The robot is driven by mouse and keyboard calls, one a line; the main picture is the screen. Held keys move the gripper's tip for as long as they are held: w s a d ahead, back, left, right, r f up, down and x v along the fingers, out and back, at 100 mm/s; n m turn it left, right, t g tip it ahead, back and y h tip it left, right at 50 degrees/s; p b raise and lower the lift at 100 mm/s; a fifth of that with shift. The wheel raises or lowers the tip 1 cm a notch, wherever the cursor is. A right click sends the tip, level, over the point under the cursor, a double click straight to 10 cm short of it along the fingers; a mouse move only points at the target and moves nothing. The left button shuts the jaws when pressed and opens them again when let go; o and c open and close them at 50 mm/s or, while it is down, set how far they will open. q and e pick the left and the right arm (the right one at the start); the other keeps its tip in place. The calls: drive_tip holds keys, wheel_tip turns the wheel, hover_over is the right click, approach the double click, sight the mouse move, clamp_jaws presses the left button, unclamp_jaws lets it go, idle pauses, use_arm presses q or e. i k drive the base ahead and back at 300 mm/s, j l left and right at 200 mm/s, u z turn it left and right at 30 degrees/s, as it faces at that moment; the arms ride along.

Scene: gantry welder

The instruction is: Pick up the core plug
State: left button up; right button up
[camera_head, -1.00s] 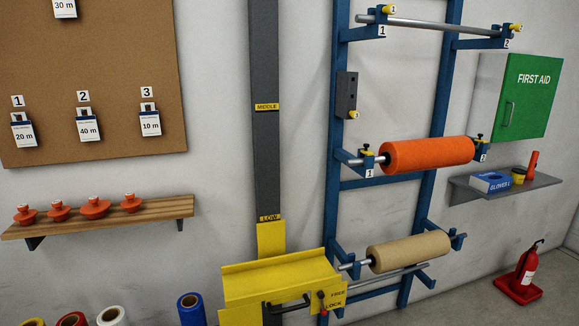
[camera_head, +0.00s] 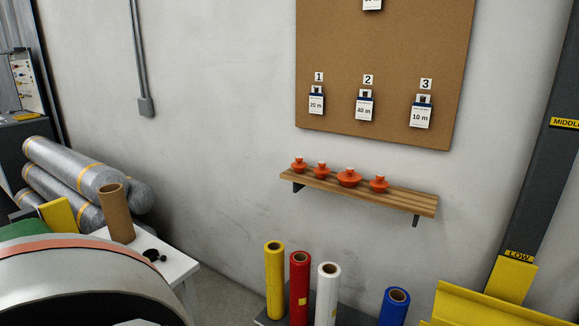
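Several orange-red plugs with small pale tops sit in a row on a wooden wall shelf (camera_head: 400,197) in the middle right of the head view. From left to right, I see a first plug (camera_head: 299,165), a second plug (camera_head: 321,170), a wider third plug (camera_head: 348,178) and a fourth plug (camera_head: 380,184). They look like core plugs, but I cannot tell which one the task means. Neither of my grippers is in view.
Yellow (camera_head: 274,280), red (camera_head: 300,290), white (camera_head: 328,295) and blue (camera_head: 394,306) rolls stand below the shelf. A white table (camera_head: 178,265) holds a brown cardboard tube (camera_head: 116,213). Wrapped grey rolls (camera_head: 75,170) are stacked left. A yellow carriage (camera_head: 480,305) is lower right.

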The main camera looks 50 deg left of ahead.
sight(299, 165)
drive_tip(key=u, duration=1.45)
